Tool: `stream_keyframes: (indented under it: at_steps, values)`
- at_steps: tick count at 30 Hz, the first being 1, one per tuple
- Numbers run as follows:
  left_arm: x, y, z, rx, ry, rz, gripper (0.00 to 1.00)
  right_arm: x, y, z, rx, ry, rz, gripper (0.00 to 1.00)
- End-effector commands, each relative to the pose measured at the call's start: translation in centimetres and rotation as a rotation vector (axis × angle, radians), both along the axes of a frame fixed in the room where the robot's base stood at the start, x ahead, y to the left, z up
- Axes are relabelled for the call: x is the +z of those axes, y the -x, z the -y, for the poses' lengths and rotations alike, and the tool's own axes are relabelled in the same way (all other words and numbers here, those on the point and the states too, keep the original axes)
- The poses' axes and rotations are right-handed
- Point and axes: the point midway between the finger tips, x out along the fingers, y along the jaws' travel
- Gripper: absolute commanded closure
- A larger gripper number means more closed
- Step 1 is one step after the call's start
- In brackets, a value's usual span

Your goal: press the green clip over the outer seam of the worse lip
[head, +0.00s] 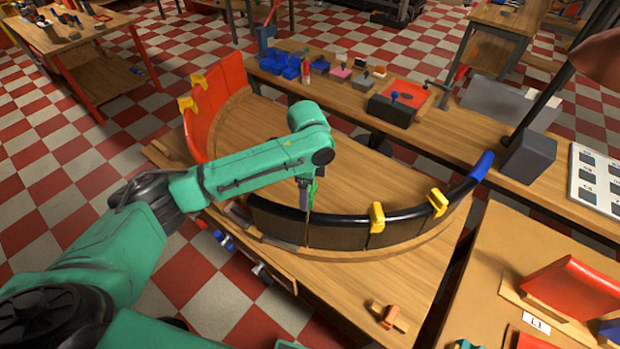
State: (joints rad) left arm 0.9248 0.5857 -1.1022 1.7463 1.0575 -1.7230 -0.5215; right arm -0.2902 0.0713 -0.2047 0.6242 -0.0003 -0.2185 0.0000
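A curved black-topped lip (339,219) runs along the front of the round wooden ring, with two yellow clips (377,217) on it and a blue piece at its right end. A curved red lip (221,88) stands at the back left, also with two yellow clips (187,104). My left arm reaches over the ring from the left. Its gripper (306,200) points down at the black lip's left part, seen nearly edge-on. A narrow bright green piece, which looks like the green clip (313,188), is between its fingers near the lip's top edge. Contact is unclear. My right gripper is out of view.
An orange-brown clamp-like part (388,315) lies on the table's front. A bench behind holds blue bins (285,64), a dark block (392,109) and small parts. A red curved piece (574,286) lies on a right-hand table. The wooden surface inside the ring is clear.

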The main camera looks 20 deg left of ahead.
Motion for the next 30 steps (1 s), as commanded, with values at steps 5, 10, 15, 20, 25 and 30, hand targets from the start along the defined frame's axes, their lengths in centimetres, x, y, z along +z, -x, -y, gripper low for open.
stream_keyframes:
  at_steps: [5, 10, 15, 20, 25, 30]
  values:
    - [0.0, 0.0, 0.0, 0.002, 0.001, 0.001, 0.78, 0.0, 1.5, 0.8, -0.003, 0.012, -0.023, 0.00]
    - [0.3, 0.0, -0.1, 0.004, 0.000, -0.001, 0.78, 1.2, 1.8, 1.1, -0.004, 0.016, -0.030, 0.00]
    - [-1.8, 0.0, -0.1, 0.003, 0.000, -0.001, 0.78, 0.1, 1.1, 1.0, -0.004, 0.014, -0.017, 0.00]
    - [-3.5, 0.1, -0.1, 0.004, -0.001, -0.002, 0.78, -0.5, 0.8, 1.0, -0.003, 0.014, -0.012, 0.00]
    - [-5.2, 0.0, -0.1, 0.005, 0.000, 0.000, 0.78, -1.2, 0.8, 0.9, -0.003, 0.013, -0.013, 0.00]
    - [-6.8, 0.1, 0.0, 0.004, 0.000, -0.001, 0.78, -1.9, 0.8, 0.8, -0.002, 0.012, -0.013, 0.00]
